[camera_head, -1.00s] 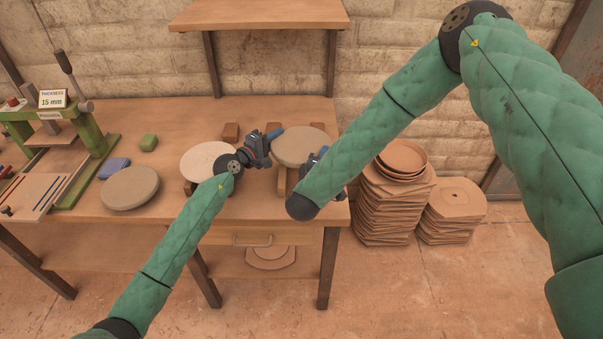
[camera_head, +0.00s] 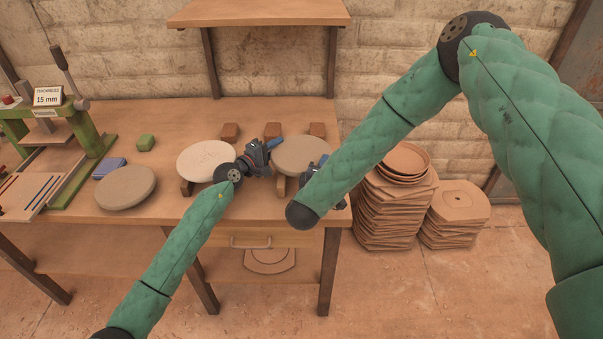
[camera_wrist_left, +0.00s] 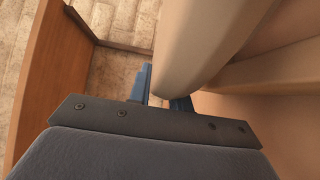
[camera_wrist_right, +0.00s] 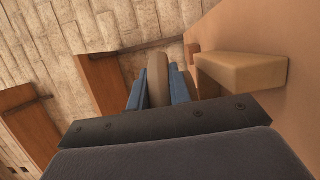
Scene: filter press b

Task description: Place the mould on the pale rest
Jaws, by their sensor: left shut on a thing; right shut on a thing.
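The mould, a round tan disc (camera_head: 302,155), is held between my two grippers at the right end of the bench. My left gripper (camera_head: 273,146) is shut on its left rim; the disc (camera_wrist_left: 205,40) lies between its blue fingers (camera_wrist_left: 162,92) in the left wrist view. My right gripper (camera_head: 318,166) is shut on its right rim, partly hidden by my arm; the rim (camera_wrist_right: 158,78) shows edge-on between the fingers (camera_wrist_right: 159,92). The pale rest (camera_head: 281,184) is below the mould. Its pale block (camera_wrist_right: 240,72) shows close under the rim in the right wrist view; contact cannot be told.
A whiter disc (camera_head: 206,158) sits on dark blocks just left of my left gripper. Another disc (camera_head: 125,188) lies further left, near a green press (camera_head: 88,142). Brown blocks (camera_head: 317,130) stand behind the mould. Stacked boards (camera_head: 393,208) stand right of the bench.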

